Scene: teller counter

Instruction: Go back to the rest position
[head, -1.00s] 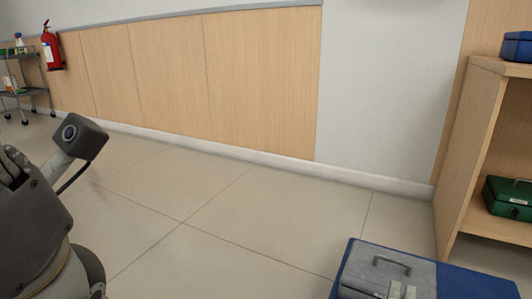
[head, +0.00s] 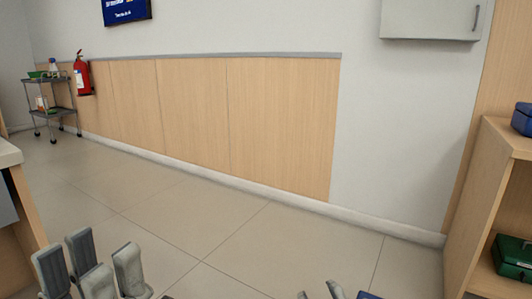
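My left gripper (head: 90,265) is at the bottom left of the head view, with its grey fingers pointing up. The fingers stand apart and nothing shows between them. Two grey tips that look like my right gripper (head: 319,292) just enter at the bottom edge, right of the middle. The rest of that gripper is cut off, so its opening cannot be judged.
A wooden shelf (head: 465,230) at right bears a blue box (head: 522,118) and a green cash box (head: 513,258). A counter edge (head: 10,153) is at left. A cart (head: 50,105) and fire extinguisher (head: 82,75) are farther back. The middle floor is clear.

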